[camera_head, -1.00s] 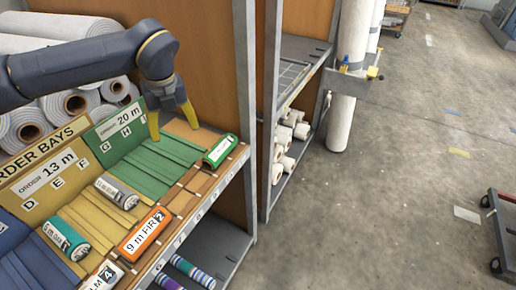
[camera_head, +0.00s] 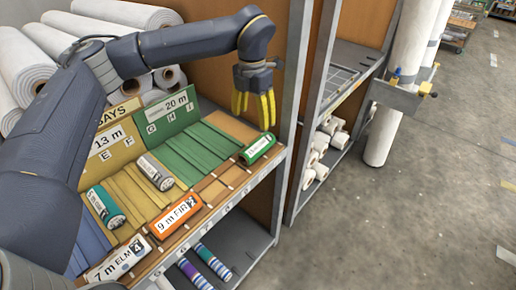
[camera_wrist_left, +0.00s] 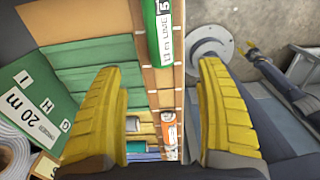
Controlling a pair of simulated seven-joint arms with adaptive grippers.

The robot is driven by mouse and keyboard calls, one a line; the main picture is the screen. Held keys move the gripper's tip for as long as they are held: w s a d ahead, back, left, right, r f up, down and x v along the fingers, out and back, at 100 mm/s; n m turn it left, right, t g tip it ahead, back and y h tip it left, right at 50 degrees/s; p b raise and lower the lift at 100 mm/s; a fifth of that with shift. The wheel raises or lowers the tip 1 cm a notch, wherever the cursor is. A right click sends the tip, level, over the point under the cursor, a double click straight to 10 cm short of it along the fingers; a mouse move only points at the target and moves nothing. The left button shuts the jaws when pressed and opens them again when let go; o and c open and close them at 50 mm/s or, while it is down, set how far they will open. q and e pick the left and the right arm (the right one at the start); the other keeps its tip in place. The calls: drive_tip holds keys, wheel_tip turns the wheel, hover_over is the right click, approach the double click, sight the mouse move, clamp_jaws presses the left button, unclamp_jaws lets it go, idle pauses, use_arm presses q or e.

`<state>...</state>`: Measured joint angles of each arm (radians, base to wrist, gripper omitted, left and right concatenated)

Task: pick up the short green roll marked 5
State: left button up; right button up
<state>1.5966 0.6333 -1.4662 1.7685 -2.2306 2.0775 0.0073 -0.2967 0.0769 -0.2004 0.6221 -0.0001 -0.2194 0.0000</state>
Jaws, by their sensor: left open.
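The short green roll (camera_head: 258,148) lies at the right end of the front ledge of the sorting shelf. In the left wrist view the green roll (camera_wrist_left: 165,32) shows a white label with a 5, at the top of the picture. My left gripper (camera_head: 254,118) points down just above and behind the roll in the head view. It is open, and nothing is between its yellow fingers (camera_wrist_left: 160,68). The roll lies beyond the fingertips in the wrist view, apart from them.
An orange roll (camera_head: 175,214), a white roll marked 4 (camera_head: 116,260), a grey roll (camera_head: 155,171) and a teal roll (camera_head: 105,206) lie on the shelf. A metal upright (camera_head: 292,100) stands close right of the green roll. The green slats (camera_head: 195,150) are empty.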

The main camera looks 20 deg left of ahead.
sight(253, 146)
use_arm(q)
wheel_tip(253, 146, down, 14)
drive_tip(key=shift+s+f, duration=0.1)
drive_tip(key=shift+f, duration=0.1)
idle(0.6)
drive_tip(key=c, duration=1.3)
